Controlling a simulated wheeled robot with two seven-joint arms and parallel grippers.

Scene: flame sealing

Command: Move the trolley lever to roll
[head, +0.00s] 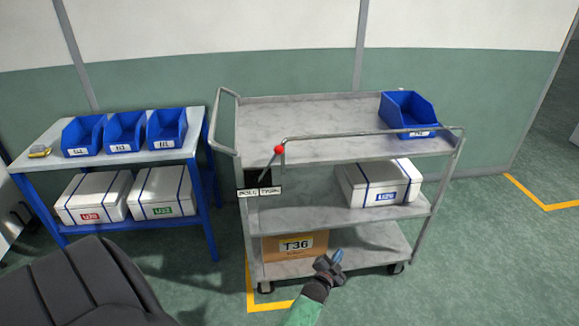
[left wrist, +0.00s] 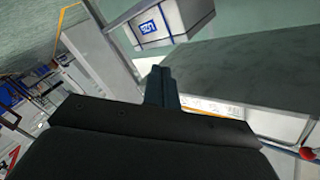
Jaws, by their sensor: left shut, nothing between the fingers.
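The trolley (head: 330,209) is a grey three-shelf cart in the middle of the head view. Its lever has a red ball knob (head: 279,150) near the left front corner of the top shelf, with a thin rod running down and left. The knob leans right, above two small labels (head: 258,191); the right one seems to read PARK and the left one ROLL. The knob also shows at the lower right edge of the left wrist view (left wrist: 308,153). My left gripper (head: 330,263) is shut and empty, in front of the bottom shelf, below and right of the knob. My right gripper is not in view.
A blue bin (head: 407,111) sits on the trolley's top shelf, a white strapped box (head: 379,181) on the middle one, and a T36 carton (head: 295,245) on the bottom. A front rail (head: 370,134) runs right of the knob. A blue-legged table (head: 50,142) stands left.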

